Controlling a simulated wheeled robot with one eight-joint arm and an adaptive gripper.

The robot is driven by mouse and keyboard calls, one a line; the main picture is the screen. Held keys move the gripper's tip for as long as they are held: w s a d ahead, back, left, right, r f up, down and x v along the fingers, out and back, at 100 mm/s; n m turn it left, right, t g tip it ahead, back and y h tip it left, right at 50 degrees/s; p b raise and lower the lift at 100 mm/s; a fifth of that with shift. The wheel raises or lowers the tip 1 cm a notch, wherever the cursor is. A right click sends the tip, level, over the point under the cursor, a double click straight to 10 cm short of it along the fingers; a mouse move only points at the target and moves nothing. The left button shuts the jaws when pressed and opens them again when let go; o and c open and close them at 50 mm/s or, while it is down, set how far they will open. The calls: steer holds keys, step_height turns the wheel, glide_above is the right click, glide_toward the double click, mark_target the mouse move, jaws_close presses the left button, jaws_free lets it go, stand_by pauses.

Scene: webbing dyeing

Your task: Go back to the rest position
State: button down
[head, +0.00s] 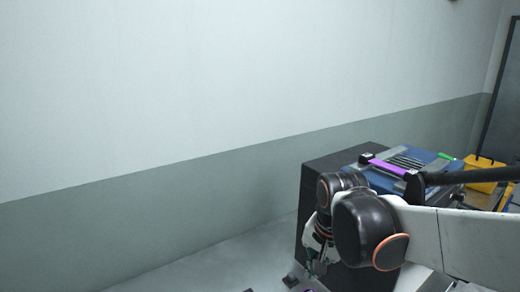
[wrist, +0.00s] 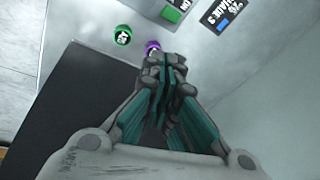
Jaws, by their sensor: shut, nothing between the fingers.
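My gripper (wrist: 166,62) shows large in the wrist view, its teal-lined fingers closed together with nothing between them. In the head view my gripper (head: 318,268) hangs low at the lower right, fingers pointing down, in front of a dark cabinet-like machine (head: 316,171). My arm is folded in front of that machine and hides part of it.
A blue-topped unit with a purple strip (head: 388,167) sits on the machine. A yellow bin (head: 484,172) stands at right. In the wrist view, a green round button (wrist: 122,35) and a partly hidden purple one (wrist: 151,46) are near my fingertips.

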steer(key=s+d+n+t+b, duration=0.2)
steer(key=s+d+n+t, duration=0.2)
steer(key=s, duration=0.9)
steer(key=d+n, duration=0.3)
steer(key=shift+h, duration=0.3)
